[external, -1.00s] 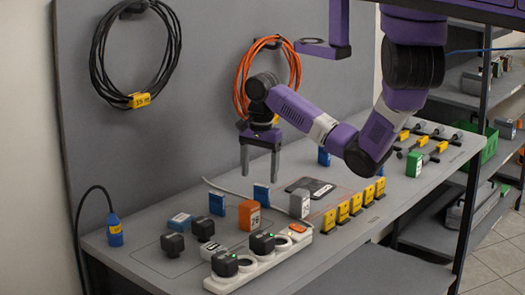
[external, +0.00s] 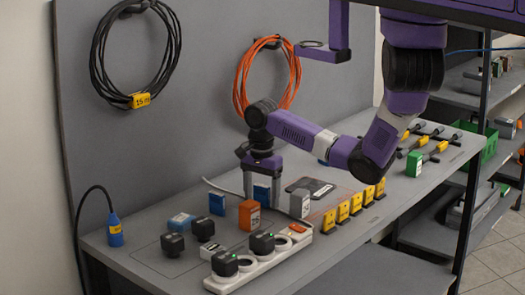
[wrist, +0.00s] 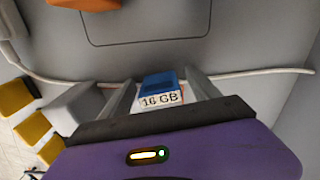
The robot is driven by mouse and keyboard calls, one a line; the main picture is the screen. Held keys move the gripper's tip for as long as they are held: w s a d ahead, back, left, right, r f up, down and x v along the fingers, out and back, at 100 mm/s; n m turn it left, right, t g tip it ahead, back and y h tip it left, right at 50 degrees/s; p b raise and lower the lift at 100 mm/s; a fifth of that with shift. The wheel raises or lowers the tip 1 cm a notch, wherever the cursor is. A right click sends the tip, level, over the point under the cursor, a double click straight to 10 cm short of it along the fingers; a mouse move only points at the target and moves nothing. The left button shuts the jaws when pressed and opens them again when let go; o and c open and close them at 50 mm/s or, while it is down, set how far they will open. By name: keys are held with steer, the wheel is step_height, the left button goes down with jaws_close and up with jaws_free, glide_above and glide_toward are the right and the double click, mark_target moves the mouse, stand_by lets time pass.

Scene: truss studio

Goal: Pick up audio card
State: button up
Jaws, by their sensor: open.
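A small blue card (external: 261,194) stands on the workbench (external: 400,200). In the wrist view its label reads 16 GB, and the card (wrist: 158,84) sits between my fingers. My gripper (external: 262,200) points down around this card, with a finger on either side. The jaws are open, and I cannot tell whether either finger touches the card. Other blue cards are a standing one (external: 217,204) and one lying flat (external: 180,221). No label that I can read says audio, so I cannot tell which card is the audio card.
An orange box (external: 249,216) and a grey box (external: 300,204) stand close by. A white power strip (external: 260,268) with black plugs lies in front. A row of yellow cards (external: 356,202) stands to the right. A white cable (wrist: 255,75) runs past the gripper.

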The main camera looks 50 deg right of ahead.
steer(key=c, duration=1.4)
steer(key=shift+r, duration=0.15)
